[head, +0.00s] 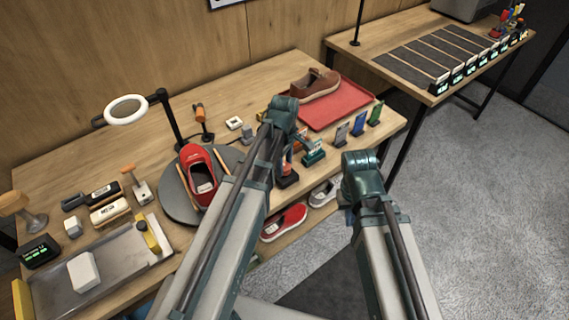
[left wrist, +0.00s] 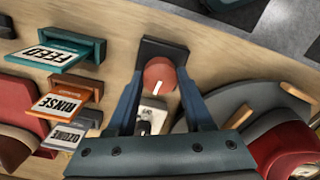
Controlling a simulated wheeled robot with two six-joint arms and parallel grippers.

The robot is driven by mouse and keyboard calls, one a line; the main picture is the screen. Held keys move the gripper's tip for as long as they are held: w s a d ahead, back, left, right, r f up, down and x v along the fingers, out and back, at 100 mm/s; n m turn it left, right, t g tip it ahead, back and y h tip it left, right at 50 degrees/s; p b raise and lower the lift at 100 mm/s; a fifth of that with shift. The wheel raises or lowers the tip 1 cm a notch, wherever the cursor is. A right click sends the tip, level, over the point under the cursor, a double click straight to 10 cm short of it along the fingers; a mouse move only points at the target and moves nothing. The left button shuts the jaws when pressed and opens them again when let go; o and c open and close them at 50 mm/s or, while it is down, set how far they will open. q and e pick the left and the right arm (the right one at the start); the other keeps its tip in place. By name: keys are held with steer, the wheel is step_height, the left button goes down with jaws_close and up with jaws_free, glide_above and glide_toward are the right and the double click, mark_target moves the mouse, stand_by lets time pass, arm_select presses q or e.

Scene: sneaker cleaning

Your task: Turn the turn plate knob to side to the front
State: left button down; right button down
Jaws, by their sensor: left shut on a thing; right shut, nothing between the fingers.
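The red turn plate knob (left wrist: 158,72) sits on a small black base (left wrist: 165,48) and has a white mark on it. In the head view the knob (head: 286,166) is on the table beside the turn plate, partly covered by my left arm. My left gripper (left wrist: 160,80) is shut on the knob, one finger on each side. The grey turn plate (head: 172,208) carries a red sneaker (head: 203,183) between wooden pegs. The plate's edge (left wrist: 190,120) and the sneaker (left wrist: 290,150) show in the left wrist view. My right gripper's fingers are hidden behind my right arm.
Labelled stands, including the teal FEED one (left wrist: 60,55) and the orange RINSE one (left wrist: 68,100), are near the knob. A red tray (head: 345,105) holds a brown shoe (head: 314,86). A ring lamp (head: 126,110) stands behind the plate. A red shoe (head: 284,222) lies below the table edge.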

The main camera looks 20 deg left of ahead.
arm_select(q)
steer(key=m, duration=1.2)
steer(key=shift+m, duration=2.2)
steer(key=shift+c, duration=1.4)
jaws_free()
